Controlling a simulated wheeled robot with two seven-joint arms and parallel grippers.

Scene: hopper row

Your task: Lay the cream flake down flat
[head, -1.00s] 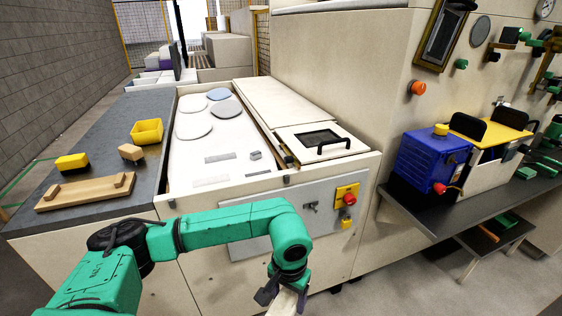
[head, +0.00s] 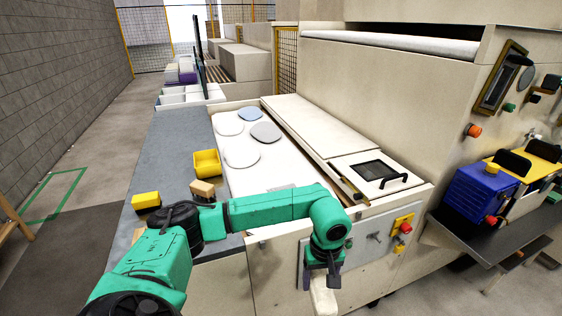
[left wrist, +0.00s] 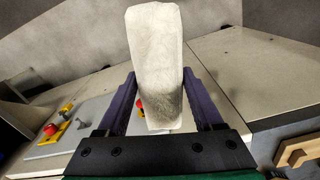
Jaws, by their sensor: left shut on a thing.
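The cream flake (head: 324,302) is a long, thick, pale piece with rounded edges. My left gripper (head: 322,281) is shut on it, in front of the cream cabinet. In the head view the flake hangs below the jaws, and its lower end is cut off by the frame edge. In the left wrist view the flake (left wrist: 155,55) stands lengthwise between the two purple fingers (left wrist: 158,98) and reaches past their tips. It touches no surface that I can see. My right gripper is out of view.
The grey counter (head: 172,160) carries a yellow bin (head: 206,163), a yellow-black block (head: 146,201) and a wooden block (head: 202,190). A red button (head: 405,228) is on the cabinet front.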

